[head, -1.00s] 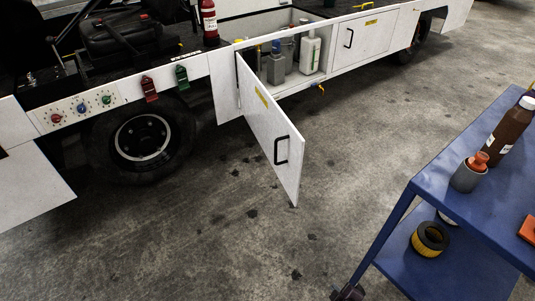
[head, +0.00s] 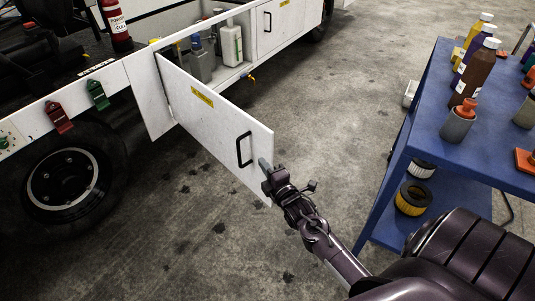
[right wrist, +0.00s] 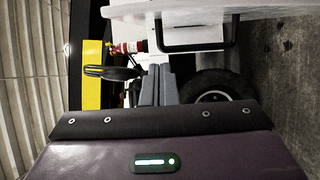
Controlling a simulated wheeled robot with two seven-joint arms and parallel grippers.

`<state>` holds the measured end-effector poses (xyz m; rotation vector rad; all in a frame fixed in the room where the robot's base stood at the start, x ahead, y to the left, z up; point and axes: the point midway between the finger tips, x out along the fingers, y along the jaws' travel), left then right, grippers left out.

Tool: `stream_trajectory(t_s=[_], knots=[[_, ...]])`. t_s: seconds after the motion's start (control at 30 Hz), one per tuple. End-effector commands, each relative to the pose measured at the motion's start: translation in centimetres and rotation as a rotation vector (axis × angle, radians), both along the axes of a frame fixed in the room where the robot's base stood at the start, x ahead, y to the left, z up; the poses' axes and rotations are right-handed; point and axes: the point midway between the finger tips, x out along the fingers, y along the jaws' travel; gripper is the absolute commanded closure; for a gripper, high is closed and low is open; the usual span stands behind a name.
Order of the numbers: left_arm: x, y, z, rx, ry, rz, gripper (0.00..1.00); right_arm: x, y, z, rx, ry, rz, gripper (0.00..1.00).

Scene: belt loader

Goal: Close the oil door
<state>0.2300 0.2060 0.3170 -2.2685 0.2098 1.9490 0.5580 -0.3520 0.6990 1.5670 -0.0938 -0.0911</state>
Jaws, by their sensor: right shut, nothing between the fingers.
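The oil door (head: 205,115) is a white panel with a yellow label and a black bar handle (head: 244,149). It stands swung open from the white side of the loader, so the compartment behind it, holding bottles and cans, is exposed. My right gripper (head: 264,163) is shut and empty, its tip close to the door's free edge, just right of the handle. I cannot tell whether it touches the door. In the right wrist view the door (right wrist: 240,12) and handle (right wrist: 195,48) show at the top, with the gripper fingers (right wrist: 161,88) below. My left gripper is out of view.
A blue cart (head: 420,130) with bottles and cans stands at the right. A second closed white door (head: 280,22) is beyond the compartment. A black wheel (head: 65,180) is at the left. Bare concrete floor lies between loader and cart.

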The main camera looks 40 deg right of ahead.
Motion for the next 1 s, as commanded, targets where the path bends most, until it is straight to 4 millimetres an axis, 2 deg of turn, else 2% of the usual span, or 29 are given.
stream_trajectory(t_s=[0.03, 0.17, 0.23, 0.4, 0.93, 1.0], knots=[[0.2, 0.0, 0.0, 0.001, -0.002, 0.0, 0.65, 1.3, -0.1, 0.1, 0.002, -0.004, 0.0, 1.0], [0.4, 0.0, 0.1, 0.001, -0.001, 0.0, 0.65, 3.8, -0.4, 0.0, 0.003, -0.001, -0.001, 1.0], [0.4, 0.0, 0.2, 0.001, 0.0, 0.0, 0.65, 3.6, -1.9, 0.0, -0.001, 0.002, -0.003, 1.0], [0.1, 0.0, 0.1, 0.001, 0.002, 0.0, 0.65, 3.8, -3.7, 0.0, 0.001, 0.002, 0.0, 1.0], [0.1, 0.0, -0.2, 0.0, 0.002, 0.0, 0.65, 3.9, -4.6, -0.2, 0.0, 0.002, 0.0, 1.0], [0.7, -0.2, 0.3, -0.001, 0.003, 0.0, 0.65, 4.0, -5.3, -0.4, -0.001, 0.002, 0.002, 1.0]])
